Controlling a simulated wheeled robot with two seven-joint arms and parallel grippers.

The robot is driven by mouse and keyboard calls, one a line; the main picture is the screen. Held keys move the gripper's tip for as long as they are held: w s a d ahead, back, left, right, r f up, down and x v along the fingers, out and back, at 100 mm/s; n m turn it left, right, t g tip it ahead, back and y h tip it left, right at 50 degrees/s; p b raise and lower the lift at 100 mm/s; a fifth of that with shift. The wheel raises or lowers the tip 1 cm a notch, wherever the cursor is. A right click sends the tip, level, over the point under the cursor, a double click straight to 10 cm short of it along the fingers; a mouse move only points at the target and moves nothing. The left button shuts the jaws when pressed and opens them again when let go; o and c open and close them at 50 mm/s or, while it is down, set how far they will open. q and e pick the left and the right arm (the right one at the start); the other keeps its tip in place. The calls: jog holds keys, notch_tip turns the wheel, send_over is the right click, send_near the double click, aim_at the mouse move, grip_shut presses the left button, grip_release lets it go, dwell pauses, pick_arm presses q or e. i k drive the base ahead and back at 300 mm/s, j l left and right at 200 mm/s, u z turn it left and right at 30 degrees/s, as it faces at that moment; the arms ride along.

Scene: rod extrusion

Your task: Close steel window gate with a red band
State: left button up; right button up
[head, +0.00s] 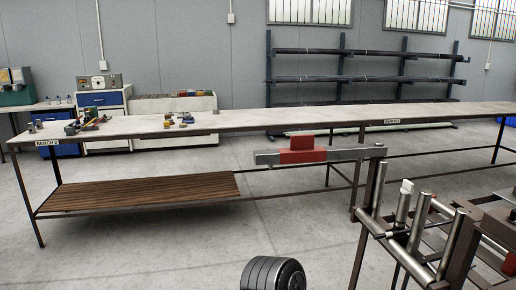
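A steel bar gate with a red band (303,144) stands out level in the middle of the head view, in front of the long bench. Its right end meets a dark upright post (372,190) of the frame at the right. Its left end is free and touches nothing that I can see. Neither of my grippers shows in the head view.
A metal frame with several upright steel rollers (450,245) fills the lower right. The long bench (250,119) runs behind, with small items at its left and a wooden lower shelf (140,192). A dark ribbed round part (272,273) shows at the bottom. Floor at left is clear.

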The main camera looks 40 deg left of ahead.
aim_at(302, 150)
jog(key=u, duration=1.05)
